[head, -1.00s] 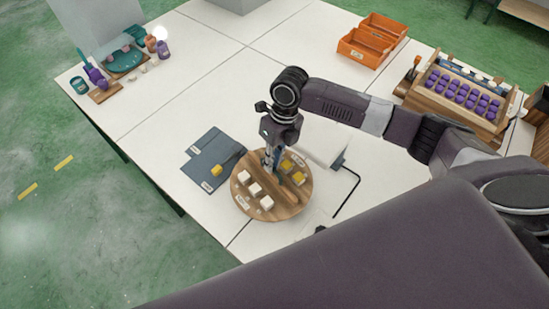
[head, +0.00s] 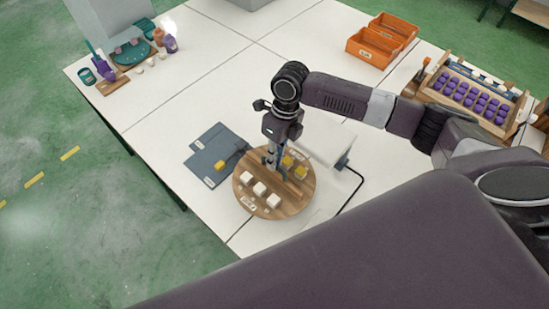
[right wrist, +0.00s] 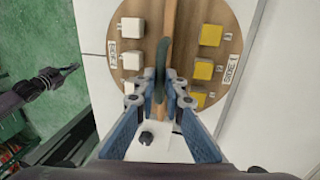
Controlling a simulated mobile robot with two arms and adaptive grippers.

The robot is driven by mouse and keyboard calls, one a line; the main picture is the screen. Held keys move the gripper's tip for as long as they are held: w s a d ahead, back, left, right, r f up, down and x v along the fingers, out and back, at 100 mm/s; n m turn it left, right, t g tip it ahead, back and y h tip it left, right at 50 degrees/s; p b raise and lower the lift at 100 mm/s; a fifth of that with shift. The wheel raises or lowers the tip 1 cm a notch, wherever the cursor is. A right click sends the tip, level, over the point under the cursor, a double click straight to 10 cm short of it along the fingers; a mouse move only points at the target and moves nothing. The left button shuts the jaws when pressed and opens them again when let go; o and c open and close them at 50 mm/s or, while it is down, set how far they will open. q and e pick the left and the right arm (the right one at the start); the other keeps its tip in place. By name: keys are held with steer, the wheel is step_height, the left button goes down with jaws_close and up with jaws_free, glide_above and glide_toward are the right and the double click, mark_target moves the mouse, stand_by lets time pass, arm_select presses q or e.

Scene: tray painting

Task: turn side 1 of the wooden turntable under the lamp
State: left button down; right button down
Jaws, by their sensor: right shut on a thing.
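The round wooden turntable (head: 300,203) sits on the white table. A raised wooden bar (right wrist: 169,22) runs across its middle. The half labelled side 1 (right wrist: 232,69) bears yellow blocks (right wrist: 204,71); the other half bears white blocks (right wrist: 131,61). My right gripper (head: 271,167) points down at the turntable. In the right wrist view its fingers (right wrist: 166,87) are shut around a dark green upright piece beside the bar. The lamp (head: 325,143), seemingly the white panel with a dark hinge, stands behind right of the turntable. A dark gripper, seemingly my left (right wrist: 62,74), shows away from the table; its jaws are unclear.
A dark grey mat (head: 207,143) with a yellow piece (head: 220,165) lies left of the turntable. A black cable (head: 352,193) curves at its right. Orange bins (head: 370,52) and a rack of purple items (head: 472,96) stand farther back. The table's middle is clear.

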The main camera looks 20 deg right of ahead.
steer(key=shift+r, duration=0.1)
steer(key=c, duration=2)
jaws_free()
steer(key=r, duration=0.4)
steer(key=d+r, duration=0.1)
steer(key=r, duration=0.2)
steer(key=w+d+r, duration=0.1)
steer(key=r, duration=0.3)
steer(key=shift+d+r, duration=0.1)
steer(key=shift+r, duration=0.25)
